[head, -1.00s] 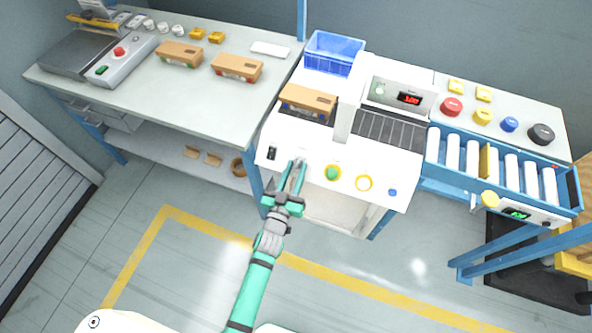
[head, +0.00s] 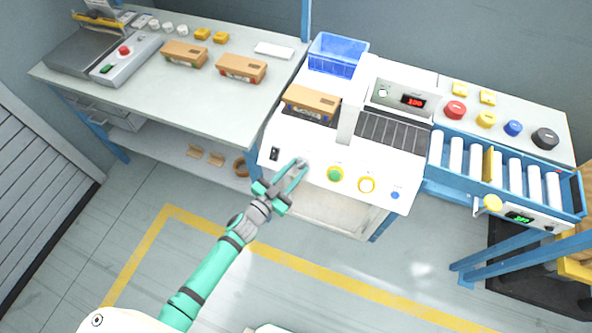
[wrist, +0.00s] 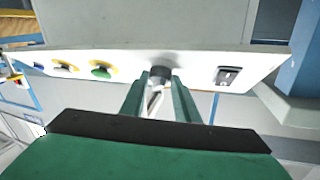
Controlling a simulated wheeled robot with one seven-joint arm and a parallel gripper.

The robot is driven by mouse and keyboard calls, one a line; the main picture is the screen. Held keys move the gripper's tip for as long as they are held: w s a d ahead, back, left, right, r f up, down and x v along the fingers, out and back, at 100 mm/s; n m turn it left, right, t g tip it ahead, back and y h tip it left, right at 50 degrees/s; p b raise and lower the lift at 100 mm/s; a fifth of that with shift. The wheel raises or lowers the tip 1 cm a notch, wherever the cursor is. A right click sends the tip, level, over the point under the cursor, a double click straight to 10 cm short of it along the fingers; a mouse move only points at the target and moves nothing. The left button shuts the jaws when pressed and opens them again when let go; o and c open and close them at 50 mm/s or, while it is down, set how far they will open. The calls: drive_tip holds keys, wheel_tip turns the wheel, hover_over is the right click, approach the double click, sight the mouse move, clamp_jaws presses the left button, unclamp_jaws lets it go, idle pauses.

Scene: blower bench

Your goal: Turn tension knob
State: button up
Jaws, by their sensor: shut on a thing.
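The tension knob is a small dark grey knob on the white front panel (head: 313,201) of the machine; it shows between my fingertips in the wrist view (wrist: 160,73). In the head view it is mostly hidden by my fingers. My gripper (head: 298,167) is shut on the knob, one green finger on each side. The fingers slant up and to the right in the head view. In the wrist view my gripper (wrist: 160,82) points straight at the panel.
Right of the knob are a green button (head: 335,174), a yellow-ringed button (head: 367,185) and a blue button (head: 395,195). A black switch (head: 275,154) is to the left. A red display (head: 413,101) sits above. A cardboard box (head: 311,103) lies on the machine.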

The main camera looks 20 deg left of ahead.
drive_tip(key=shift+m+g+h, duration=0.3)
drive_tip(key=shift+m+h, duration=0.2)
drive_tip(key=shift+m, duration=0.4)
drive_tip(key=shift+g, duration=0.3)
drive_tip(key=o, duration=0.8)
drive_tip(key=shift+c, duration=0.2)
drive_tip(key=shift+a, duration=0.1)
drive_tip(key=v, duration=1)
drive_tip(key=shift+s, duration=0.3)
drive_tip(key=shift+a+f, duration=0.1)
drive_tip(key=shift+a, duration=0.1)
